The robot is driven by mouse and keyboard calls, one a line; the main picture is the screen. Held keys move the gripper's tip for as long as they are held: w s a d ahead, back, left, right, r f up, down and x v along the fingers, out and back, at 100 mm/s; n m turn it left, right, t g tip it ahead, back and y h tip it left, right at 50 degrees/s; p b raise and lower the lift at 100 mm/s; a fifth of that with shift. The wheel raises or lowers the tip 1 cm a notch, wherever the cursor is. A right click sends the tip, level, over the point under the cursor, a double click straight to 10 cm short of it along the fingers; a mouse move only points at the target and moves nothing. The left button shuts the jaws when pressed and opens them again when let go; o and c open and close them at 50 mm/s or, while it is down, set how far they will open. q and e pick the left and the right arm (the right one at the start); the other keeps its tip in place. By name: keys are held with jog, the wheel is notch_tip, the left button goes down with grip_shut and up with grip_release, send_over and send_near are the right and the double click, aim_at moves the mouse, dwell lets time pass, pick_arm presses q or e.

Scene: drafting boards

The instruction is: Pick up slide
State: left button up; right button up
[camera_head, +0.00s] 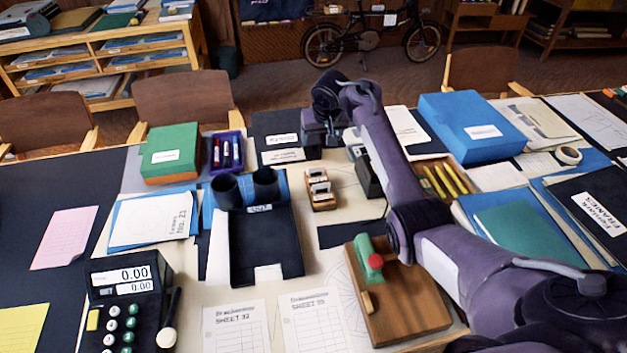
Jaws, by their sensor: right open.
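Small white-framed pieces that look like slides (320,187) stand in a small wooden holder (323,205) near the middle of the table. My right gripper (322,143) is open, beyond the holder and apart from it in the picture. Its arm reaches in from the lower right across the table. Its fingertips are small and dark, and I cannot make out anything between them. My left gripper is not in view.
A black tray (266,245) with two dark cylinders lies left of the holder. A purple box of pens (227,152) and a green-topped box (172,153) stand behind. A wooden block with a green handle (399,300) sits in front, beside my right arm. A blue box (471,126) is at right.

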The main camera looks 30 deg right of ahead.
jog(key=b, duration=0.8)
send_near(316, 173)
jog(key=shift+w+r+b+x, duration=0.15)
jog(key=shift+b+x, duration=0.15)
jog(key=shift+x, duration=1.05)
jog(key=shift+w+b+x, duration=0.2)
jog(key=shift+b+x, duration=0.1)
jog(key=shift+x, duration=1.05)
jog(key=shift+w+r+b+x, duration=0.15)
jog(key=shift+b+x, duration=0.15)
jog(key=shift+x, duration=1.05)
jog(key=shift+d, duration=0.2)
jog(key=c, duration=1)
jog(key=shift+c, duration=0.2)
